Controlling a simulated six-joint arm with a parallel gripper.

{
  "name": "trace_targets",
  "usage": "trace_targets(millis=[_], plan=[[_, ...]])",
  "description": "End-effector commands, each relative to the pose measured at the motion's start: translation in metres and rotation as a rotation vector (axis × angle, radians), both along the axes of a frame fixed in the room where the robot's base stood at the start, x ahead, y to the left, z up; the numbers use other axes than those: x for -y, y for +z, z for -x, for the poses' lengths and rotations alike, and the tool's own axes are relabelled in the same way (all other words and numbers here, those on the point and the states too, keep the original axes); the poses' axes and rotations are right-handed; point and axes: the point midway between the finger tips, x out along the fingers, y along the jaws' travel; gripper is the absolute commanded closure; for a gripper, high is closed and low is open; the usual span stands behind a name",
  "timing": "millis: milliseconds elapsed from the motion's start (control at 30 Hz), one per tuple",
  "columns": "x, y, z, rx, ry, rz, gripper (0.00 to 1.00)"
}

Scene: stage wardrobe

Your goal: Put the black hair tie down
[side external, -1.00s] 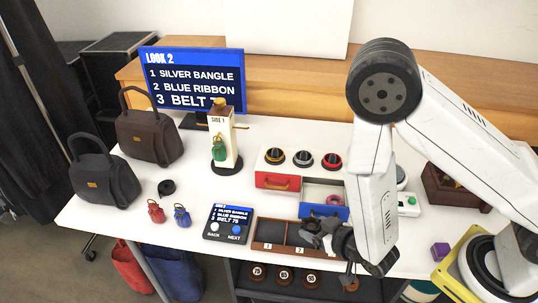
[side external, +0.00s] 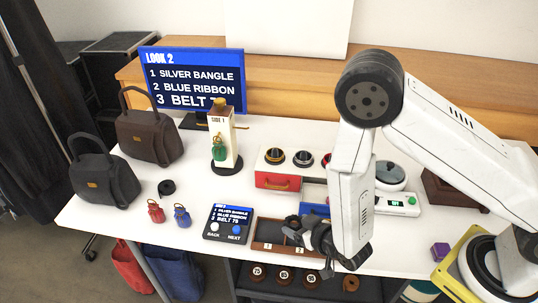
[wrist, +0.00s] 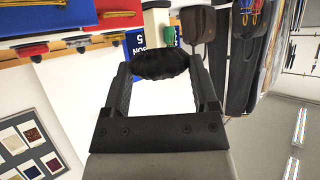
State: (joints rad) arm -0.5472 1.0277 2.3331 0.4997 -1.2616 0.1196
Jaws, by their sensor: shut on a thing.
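The black hair tie (wrist: 160,64) is a dark, gathered fabric loop. It spans between the two fingertips of my gripper (wrist: 160,70) in the wrist view, and the gripper is shut on it. In the side view the hair tie (side external: 292,221) shows as a dark shape at the tips of my gripper (side external: 303,230). Both are above the brown compartment tray (side external: 258,246), near the compartments marked 1 and 2. I cannot tell the exact height above the tray. My arm hides the tray's right part.
A drawer box with a red drawer (side external: 278,181) stands behind the tray. A button console (side external: 228,222) is to its left. A display board (side external: 196,80), handbags (side external: 148,137) and small red and blue bags (side external: 182,216) stand farther left. A black ring-shaped thing (side external: 166,187) lies on the white table.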

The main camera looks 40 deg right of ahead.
Motion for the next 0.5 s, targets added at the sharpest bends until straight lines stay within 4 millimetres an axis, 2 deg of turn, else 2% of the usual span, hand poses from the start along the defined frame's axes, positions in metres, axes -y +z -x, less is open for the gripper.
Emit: trace_targets(millis=[233, 500], plan=[[-0.009, -0.017, -0.037, 0.001, -0.001, 0.0, 0.78], [-0.016, -0.048, -0.061, -0.002, 0.0, 0.001, 0.78]])
